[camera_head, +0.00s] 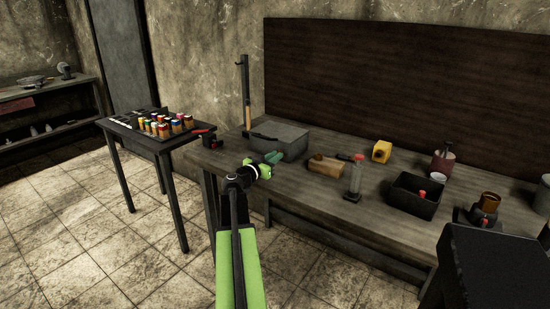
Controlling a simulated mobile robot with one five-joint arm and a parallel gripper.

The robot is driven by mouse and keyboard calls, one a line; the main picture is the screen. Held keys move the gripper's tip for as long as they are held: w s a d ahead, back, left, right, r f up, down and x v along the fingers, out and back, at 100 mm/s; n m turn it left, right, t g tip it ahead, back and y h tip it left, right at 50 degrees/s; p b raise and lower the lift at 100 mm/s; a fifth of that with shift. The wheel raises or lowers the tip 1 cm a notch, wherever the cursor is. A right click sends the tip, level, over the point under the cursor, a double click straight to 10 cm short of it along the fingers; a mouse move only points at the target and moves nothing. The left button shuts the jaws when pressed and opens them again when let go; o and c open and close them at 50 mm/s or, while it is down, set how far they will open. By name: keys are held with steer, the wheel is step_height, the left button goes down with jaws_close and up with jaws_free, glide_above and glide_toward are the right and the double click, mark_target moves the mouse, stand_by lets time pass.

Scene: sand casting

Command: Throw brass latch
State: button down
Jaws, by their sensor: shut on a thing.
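My green arm reaches over the left end of the long grey workbench. My gripper (272,160) is at the front of a grey lidded box (285,133). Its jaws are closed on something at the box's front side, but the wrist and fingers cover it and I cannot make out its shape. I cannot pick out a brass latch clearly; the front of the box is partly hidden by my gripper. A dark bar lies along the box's left top edge.
On the workbench (390,218) stand a wooden block (326,166), a clear red-topped bottle (356,175), a yellow block (381,152) and a black bin (414,196). A tall post (246,90) rises behind the box. A small table (125,128) with several coloured jars stands left.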

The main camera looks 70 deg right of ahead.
steer(key=shift+f+b, duration=0.45)
steer(key=shift+b, duration=0.2)
steer(key=shift+a+f+h+b, duration=0.1)
steer(key=shift+f+h+b, duration=0.1)
steer(key=shift+h+b, duration=0.65)
steer(key=shift+r, duration=0.25)
steer(key=c, duration=1.4)
jaws_free()
steer(key=shift+a, duration=0.1)
steer(key=b+v, duration=0.2)
steer(key=v, duration=1.5)
steer(key=shift+w+b, duration=0.25)
steer(key=shift+b, duration=0.1)
steer(key=shift+a+r, duration=0.1)
steer(key=shift+r, duration=0.05)
